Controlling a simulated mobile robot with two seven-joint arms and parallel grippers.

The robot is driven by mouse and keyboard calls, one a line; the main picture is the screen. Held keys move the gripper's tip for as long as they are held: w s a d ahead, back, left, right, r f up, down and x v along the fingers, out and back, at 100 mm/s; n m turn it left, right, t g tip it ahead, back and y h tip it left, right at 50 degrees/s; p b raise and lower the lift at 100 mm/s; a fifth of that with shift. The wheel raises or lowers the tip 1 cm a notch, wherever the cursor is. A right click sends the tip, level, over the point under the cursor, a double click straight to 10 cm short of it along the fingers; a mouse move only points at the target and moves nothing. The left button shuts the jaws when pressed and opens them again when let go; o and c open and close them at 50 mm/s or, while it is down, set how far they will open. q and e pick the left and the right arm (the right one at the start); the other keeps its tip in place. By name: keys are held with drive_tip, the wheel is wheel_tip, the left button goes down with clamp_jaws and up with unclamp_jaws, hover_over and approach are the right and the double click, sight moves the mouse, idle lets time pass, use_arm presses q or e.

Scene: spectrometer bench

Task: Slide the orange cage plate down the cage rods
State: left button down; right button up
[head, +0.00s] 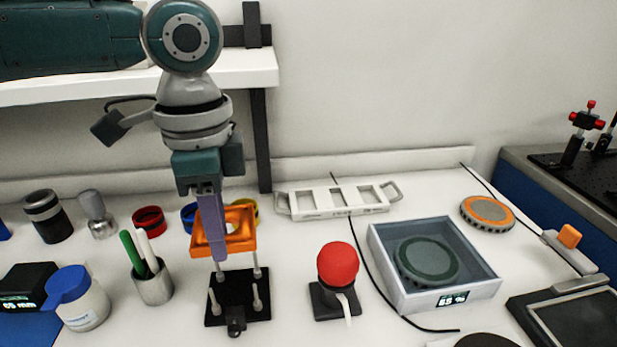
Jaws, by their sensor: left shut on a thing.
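The orange cage plate (241,241) is a square frame with a large central opening, held level above a black base (238,314). Light cage rods (257,297) with pale ends stand upright on that base, below the plate. My left gripper (216,243) points down from above, its purple-grey fingers shut on the left side of the plate. The fingers hide part of that side. I cannot tell whether the rod tops pass through the plate's holes. My right gripper is not in view.
A metal cup with pens (153,284) stands close left of the base, and a red-domed button (338,265) close right. Red (149,220) and blue (189,215) rings lie behind. A grey tray (436,287) is further right. A shelf (200,76) hangs behind my arm.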

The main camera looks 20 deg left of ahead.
use_arm(q)
drive_tip(key=shift+f+b, duration=1.75)
drive_tip(key=shift+f, duration=1.15)
drive_tip(key=shift+r, duration=0.1)
drive_tip(key=shift+p, duration=0.4)
drive_tip(key=shift+p, duration=0.65)
drive_tip(key=shift+f+b, duration=1.35)
drive_tip(key=shift+f, duration=0.65)
drive_tip(key=c, duration=0.7)
unclamp_jaws()
wheel_tip(320, 180, up, 10)
drive_tip(key=shift+p, duration=0.5)
